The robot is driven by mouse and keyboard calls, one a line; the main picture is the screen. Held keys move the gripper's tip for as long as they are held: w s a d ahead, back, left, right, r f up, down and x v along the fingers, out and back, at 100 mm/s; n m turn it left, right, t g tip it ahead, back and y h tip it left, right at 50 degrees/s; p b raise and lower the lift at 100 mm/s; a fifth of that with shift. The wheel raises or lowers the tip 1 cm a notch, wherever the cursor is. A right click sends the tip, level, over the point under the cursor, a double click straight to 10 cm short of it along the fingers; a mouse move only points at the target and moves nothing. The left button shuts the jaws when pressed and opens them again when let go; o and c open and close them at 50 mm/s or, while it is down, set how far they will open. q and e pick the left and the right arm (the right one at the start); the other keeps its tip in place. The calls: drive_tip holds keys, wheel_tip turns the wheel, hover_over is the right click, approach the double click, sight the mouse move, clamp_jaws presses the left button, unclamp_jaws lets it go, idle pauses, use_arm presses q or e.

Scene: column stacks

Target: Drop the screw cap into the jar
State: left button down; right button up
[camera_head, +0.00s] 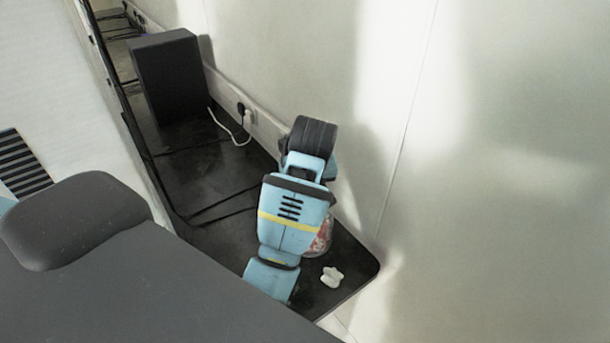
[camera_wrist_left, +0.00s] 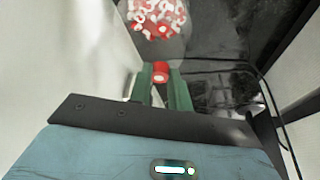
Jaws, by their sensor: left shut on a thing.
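The red screw cap (camera_wrist_left: 160,72) is held between the green fingers of my left gripper (camera_wrist_left: 161,80) in the left wrist view. The jar (camera_wrist_left: 158,16), patterned in red and white, shows beyond the cap at the top edge of that view, apart from it and cut off by the frame. In the head view, the jar (camera_head: 322,240) is mostly hidden behind my blue arm, with only its right side showing. The left fingers and the cap are hidden in the head view. My right gripper is not in view.
A dark shelf (camera_head: 352,262) runs along the pale wall. A small white lumpy object (camera_head: 332,277) lies near its front corner, beside the jar. A black box (camera_head: 172,75) stands at the back, with cables and a white plug (camera_head: 247,116) nearby.

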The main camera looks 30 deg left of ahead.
use_arm(q)
drive_tip(key=shift+f, duration=0.95)
drive_tip(key=c, duration=1.2)
unclamp_jaws()
drive_tip(key=shift+c, duration=0.2)
drive_tip(key=shift+w+r, duration=0.1)
drive_tip(key=shift+r, duration=0.05)
